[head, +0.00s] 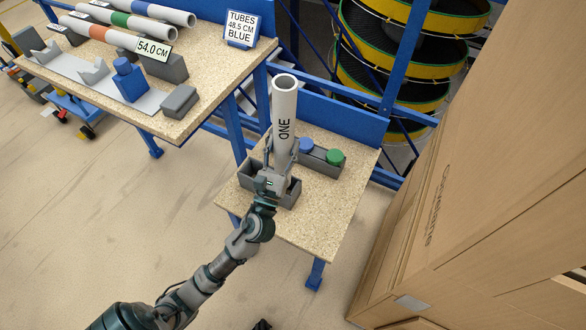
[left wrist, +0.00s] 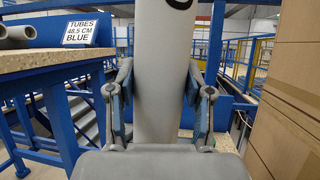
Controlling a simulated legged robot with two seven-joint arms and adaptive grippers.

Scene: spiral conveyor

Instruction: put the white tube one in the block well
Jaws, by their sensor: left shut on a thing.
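The white tube (head: 284,110), marked ONE, stands nearly upright over the small table. My left gripper (head: 274,170) is shut on its lower part. In the left wrist view the tube (left wrist: 158,90) sits between the two fingers of the left gripper (left wrist: 163,78). A dark grey open box (head: 290,194), which looks like the block well, is on the small table around and behind the gripper. The tube's lower end is hidden by the gripper, so I cannot tell whether it is inside the box or above it. My right gripper is not in view.
A grey block with a blue cap (head: 305,145) and a green cap (head: 334,157) stands beside the box. Several tubes lie on the larger table (head: 225,65) at the upper left. A large cardboard box (head: 480,180) fills the right. The spiral conveyor (head: 430,25) is behind.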

